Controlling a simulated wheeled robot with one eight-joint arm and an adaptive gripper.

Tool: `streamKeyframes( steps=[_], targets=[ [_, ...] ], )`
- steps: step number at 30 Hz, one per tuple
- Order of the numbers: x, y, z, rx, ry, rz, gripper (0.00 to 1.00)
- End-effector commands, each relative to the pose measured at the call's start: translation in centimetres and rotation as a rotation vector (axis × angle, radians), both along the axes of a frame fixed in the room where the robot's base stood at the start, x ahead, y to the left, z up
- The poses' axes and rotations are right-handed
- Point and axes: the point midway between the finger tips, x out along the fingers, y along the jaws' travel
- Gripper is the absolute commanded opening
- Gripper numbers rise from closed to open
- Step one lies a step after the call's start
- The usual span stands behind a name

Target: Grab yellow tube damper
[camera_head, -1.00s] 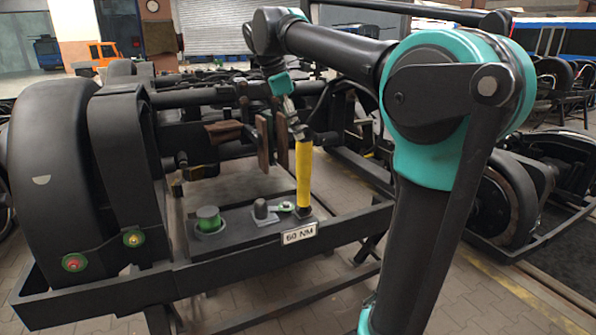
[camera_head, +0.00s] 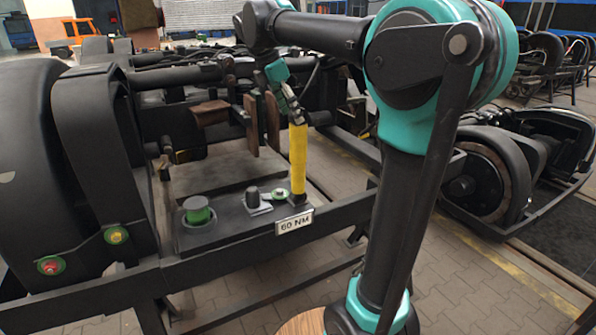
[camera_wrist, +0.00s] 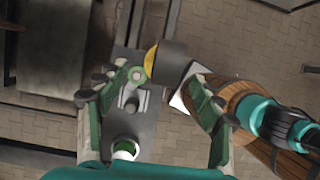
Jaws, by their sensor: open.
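The yellow tube damper (camera_head: 298,160) stands upright on the dark frame plate, behind the "60 NM" label. My gripper (camera_head: 290,108) is at the damper's upper end in the head view, pointing down. In the wrist view my gripper (camera_wrist: 162,88) is open, with its green fingers spread apart.
A green-ringed round fitting (camera_head: 197,210) and a small dark knob (camera_head: 253,196) stand on the plate left of the damper. The "60 NM" label (camera_head: 294,221) is on the frame's front. Brown pads (camera_head: 262,125) hang close behind the damper. Paved floor lies in front.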

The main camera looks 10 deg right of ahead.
Motion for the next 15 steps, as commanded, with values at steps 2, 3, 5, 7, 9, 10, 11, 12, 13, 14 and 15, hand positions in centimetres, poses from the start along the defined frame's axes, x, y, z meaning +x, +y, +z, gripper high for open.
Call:
streamKeyframes(
  steps=[2, 3, 5, 7, 9, 10, 11, 12, 13, 14, 15],
  targets=[
    [0.1, -0.4, -0.9, 0.0, 0.0, -0.001, 0.67],
    [0.2, -0.5, -1.2, 0.0, 0.0, -0.001, 0.67],
    [0.2, -0.6, -1.5, 0.0, 0.0, 0.0, 0.67],
    [0.2, -0.7, -1.8, 0.0, 0.0, 0.0, 0.67],
    [0.2, -0.8, -2.3, 0.0, 0.0, 0.0, 0.67],
    [0.2, -0.9, -2.7, 0.0, 0.0, 0.0, 0.67],
    [0.1, -1.0, -3.1, 0.0, 0.0, 0.0, 0.67],
    [0.1, -1.2, -3.7, 0.0, 0.0, -0.001, 0.67],
    [0.1, -1.3, -4.2, 0.0, 0.0, -0.001, 0.67],
    [0.0, -1.4, -4.6, 0.0, 0.0, -0.001, 0.67],
    [0.1, -1.6, -5.1, 0.0, -0.001, -0.002, 0.67]
  ],
)
